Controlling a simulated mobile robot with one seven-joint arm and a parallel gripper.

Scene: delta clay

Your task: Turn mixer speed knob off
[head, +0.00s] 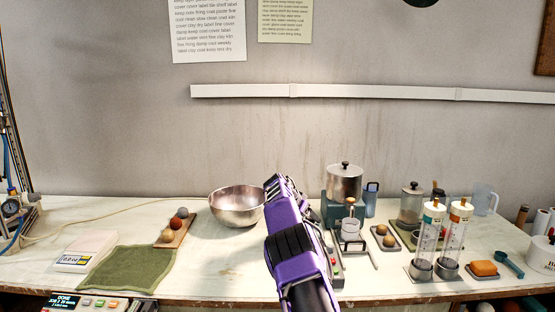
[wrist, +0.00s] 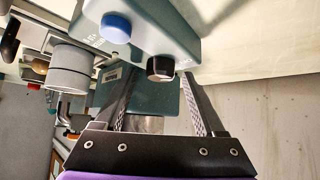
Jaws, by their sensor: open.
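The mixer, a teal-grey housing (wrist: 185,22), fills the top of the wrist view. It carries a round blue knob (wrist: 116,27) and a black knob (wrist: 160,68) with a pale mark on its face. Small lettering beside the blue knob is too small to read, so I cannot tell which is the speed knob. My gripper (wrist: 150,76) is open, with the black knob showing between its fingertips; contact is not clear. In the head view the teal mixer base (head: 330,212) is beneath a lidded metal pot (head: 344,183), partly hidden by my purple arm.
A steel bowl (head: 237,205) stands left of my arm. A green cloth (head: 125,272) lies at the front left.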

